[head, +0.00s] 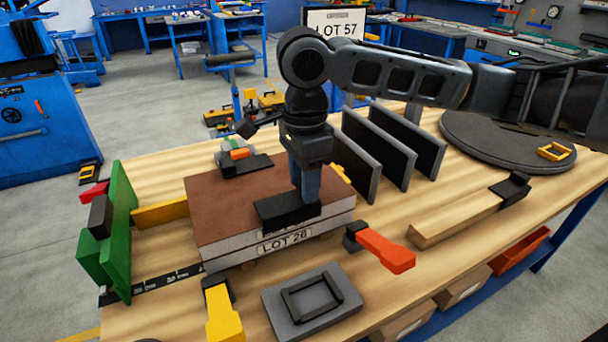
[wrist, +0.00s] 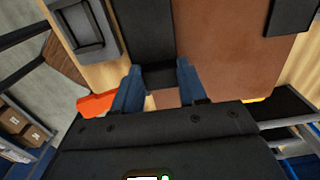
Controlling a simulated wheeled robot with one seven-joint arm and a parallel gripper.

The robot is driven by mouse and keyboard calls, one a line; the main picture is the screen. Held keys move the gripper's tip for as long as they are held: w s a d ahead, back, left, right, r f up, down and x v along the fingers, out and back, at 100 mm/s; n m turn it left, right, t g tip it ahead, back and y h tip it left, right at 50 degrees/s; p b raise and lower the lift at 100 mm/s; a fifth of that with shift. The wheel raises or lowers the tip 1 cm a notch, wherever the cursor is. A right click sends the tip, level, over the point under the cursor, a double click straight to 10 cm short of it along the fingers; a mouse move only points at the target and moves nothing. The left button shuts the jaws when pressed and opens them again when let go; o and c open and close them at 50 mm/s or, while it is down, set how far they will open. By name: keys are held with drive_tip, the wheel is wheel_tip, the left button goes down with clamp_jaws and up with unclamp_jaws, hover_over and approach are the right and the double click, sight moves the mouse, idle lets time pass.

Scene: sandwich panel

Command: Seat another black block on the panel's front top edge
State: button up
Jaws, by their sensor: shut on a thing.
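The panel (head: 225,215) lies flat on the workbench, with a brown top, pale sides and a LOT 28 label on its front. My gripper (head: 305,205) points down over its front edge, right of the middle. It is shut on a black block (head: 272,211), which also shows between the blue fingers in the wrist view (wrist: 150,40). The block lies along the front top edge and appears to rest on it; a small gap cannot be ruled out. Another black block (head: 250,165) lies at the panel's back edge and shows in the wrist view (wrist: 291,14).
A grey tray (head: 277,319) and clamps with orange (head: 385,248) and yellow (head: 222,315) handles stand in front. A green fence (head: 121,225) is at the left. Upright dark plates (head: 400,150) stand behind right. A round turntable (head: 490,140) is at the far right.

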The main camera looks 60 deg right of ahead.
drive_tip(key=shift+f, duration=0.45)
drive_tip(key=o, duration=1.2)
drive_tip(key=shift+r, duration=0.1)
wheel_tip(320, 180, up, 8)
drive_tip(key=shift+f, duration=0.15)
